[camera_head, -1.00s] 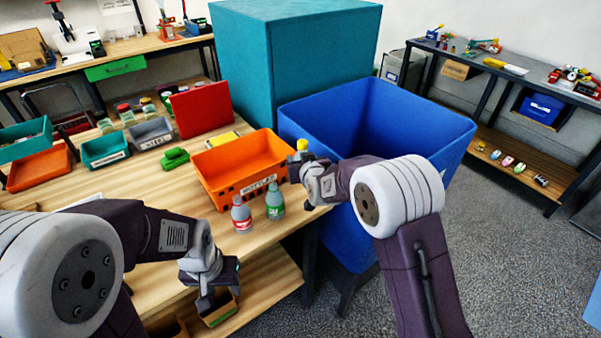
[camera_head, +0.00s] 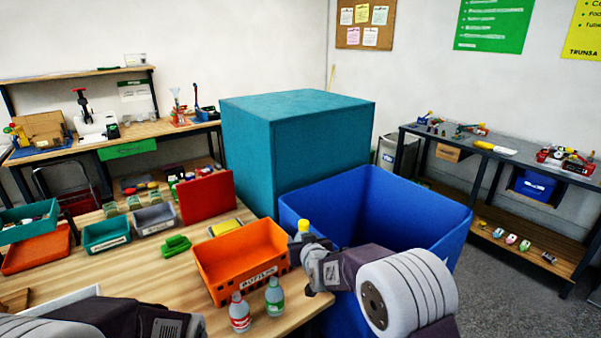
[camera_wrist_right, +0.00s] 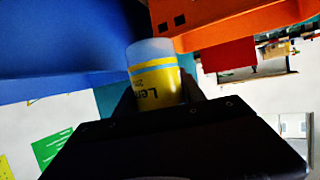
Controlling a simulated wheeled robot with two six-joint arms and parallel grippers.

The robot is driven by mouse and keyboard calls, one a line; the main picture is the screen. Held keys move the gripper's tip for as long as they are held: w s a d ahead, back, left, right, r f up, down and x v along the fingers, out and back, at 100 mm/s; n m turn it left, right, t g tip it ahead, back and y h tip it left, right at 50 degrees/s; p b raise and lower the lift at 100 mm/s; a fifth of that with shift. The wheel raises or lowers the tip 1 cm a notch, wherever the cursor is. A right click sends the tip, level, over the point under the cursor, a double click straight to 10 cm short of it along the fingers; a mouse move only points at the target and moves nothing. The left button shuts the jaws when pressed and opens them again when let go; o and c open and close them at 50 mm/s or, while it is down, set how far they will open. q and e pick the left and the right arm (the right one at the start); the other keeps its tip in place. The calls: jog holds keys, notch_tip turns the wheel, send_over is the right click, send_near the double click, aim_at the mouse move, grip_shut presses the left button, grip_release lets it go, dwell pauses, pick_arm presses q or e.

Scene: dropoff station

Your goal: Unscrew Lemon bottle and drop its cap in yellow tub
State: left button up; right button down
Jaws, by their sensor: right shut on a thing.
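My right gripper (camera_head: 306,247) is shut on the Lemon bottle (camera_head: 303,226), beside the orange crate and in front of the blue bin. Its yellow part shows above the fingers; the fingers hide much of the rest. In the right wrist view the bottle (camera_wrist_right: 153,75) has a yellow label with partly hidden lettering and a pale grey end. My left gripper is out of view; only its arm shows at the lower left. A flat yellow thing (camera_head: 226,228) lies behind the orange crate; I cannot tell whether it is the yellow tub.
An orange crate (camera_head: 214,283) stands on the wooden table. A red-labelled bottle (camera_head: 239,313) and a green bottle (camera_head: 274,297) stand upright before it. A large blue bin (camera_head: 410,215) is at the right. A green object (camera_head: 176,245) and grey tray (camera_head: 153,219) lie left.

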jog(key=shift+s+d, duration=0.15)
jog(key=shift+s, duration=0.2)
jog(key=s+d+r+n+g+y, duration=0.1)
jog(key=s+n+g+y, duration=0.1)
jog(key=s, duration=0.6)
jog(key=s+d+r+n+g+y, duration=0.1)
jog(key=s+d+n+g+y, duration=0.1)
jog(key=s+n+y, duration=0.3)
jog(key=s+g, duration=0.1)
jog(key=s, duration=0.2)
jog(key=shift+s+d+r+n+y, duration=0.2)
jog(key=shift+s+d+n+y, duration=0.1)
jog(key=shift+s+n, duration=0.1)
